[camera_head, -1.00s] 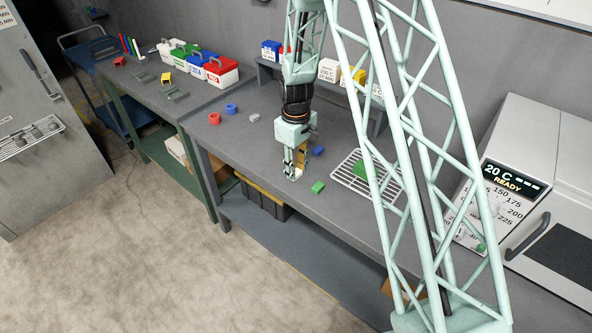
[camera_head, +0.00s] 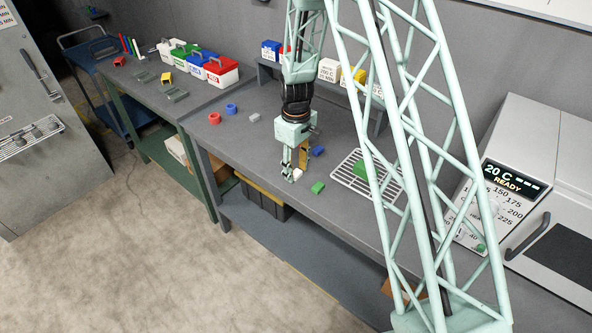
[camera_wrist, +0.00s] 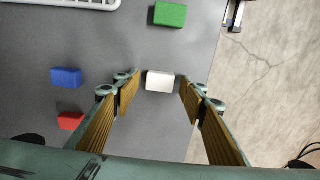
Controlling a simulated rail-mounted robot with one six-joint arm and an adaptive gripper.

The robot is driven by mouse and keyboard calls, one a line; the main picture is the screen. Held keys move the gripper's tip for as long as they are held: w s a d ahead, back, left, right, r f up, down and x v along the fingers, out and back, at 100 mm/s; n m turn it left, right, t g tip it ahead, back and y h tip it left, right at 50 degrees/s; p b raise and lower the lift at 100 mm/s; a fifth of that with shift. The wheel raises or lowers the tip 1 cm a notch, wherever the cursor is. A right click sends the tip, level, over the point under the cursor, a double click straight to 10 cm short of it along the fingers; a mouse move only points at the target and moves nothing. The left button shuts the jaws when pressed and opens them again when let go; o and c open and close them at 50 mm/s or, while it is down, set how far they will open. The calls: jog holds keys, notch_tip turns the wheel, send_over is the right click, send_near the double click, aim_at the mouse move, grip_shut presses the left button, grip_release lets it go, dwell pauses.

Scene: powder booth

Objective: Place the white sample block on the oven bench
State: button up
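The white sample block (camera_head: 298,174) is on the grey bench that carries the oven, near its front edge. In the wrist view the white block (camera_wrist: 160,82) lies between my fingertips, with a gap showing on both sides. My gripper (camera_head: 296,172) points down at the bench top, and the wrist view shows my gripper (camera_wrist: 160,86) open, its fingers spread either side of the block. The block looks to rest on the oven bench (camera_head: 262,160); how far the fingertips are above the surface is hard to tell.
A green block (camera_head: 317,187) and a blue block (camera_head: 317,151) lie close by; a red block (camera_wrist: 71,121) shows in the wrist view. A wire rack (camera_head: 345,179) with another green block lies right, before the oven (camera_head: 510,180). Red and blue rings (camera_head: 214,118) stand left.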

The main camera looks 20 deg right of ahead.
notch_tip(320, 180, up, 12)
dwell(0.8)
jog(key=shift+f, duration=0.1)
dwell(0.7)
notch_tip(320, 180, up, 17)
jog(key=m+t, duration=0.1)
jog(key=m, duration=0.1)
send_over(296, 173)
jog(key=s, duration=0.9)
jog(key=s+r+m+t, duration=0.1)
jog(key=s+r+m, duration=0.1)
jog(key=s+r, duration=1.05)
jog(key=s+r+m+t, duration=0.1)
jog(key=s+r, duration=0.1)
jog(key=s, duration=1.1)
jog(key=s+r+m, duration=0.2)
jog(key=s+r, duration=0.1)
jog(key=s, duration=1)
jog(key=shift+t, duration=0.4)
